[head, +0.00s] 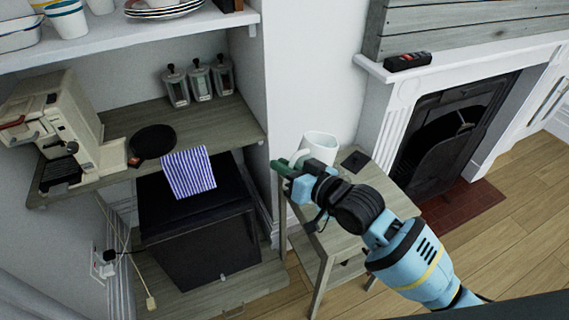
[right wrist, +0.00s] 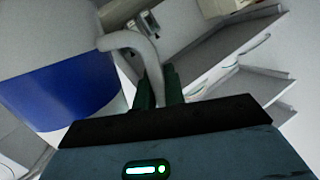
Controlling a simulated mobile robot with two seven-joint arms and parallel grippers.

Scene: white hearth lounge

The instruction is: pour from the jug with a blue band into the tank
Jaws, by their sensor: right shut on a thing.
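The jug (head: 320,146) is white and shows over the small side table in the head view, partly behind my right gripper. Its wide blue band (right wrist: 62,103) shows in the right wrist view. My right gripper (head: 287,168) is shut on the jug's curved white handle (right wrist: 143,45), with its green fingers (right wrist: 158,88) on either side. I cannot tell whether the jug touches the table. A cream coffee machine (head: 60,115) stands on the shelf at the left; I cannot make out its tank for certain. My left gripper is not in view.
A dark pan (head: 153,141), a striped cloth (head: 188,172) and several glass canisters (head: 200,83) are on the wooden shelf (head: 225,122). A black fridge (head: 200,235) stands below. A dark flat item (head: 355,161) lies on the side table (head: 340,240). The fireplace (head: 440,135) is right.

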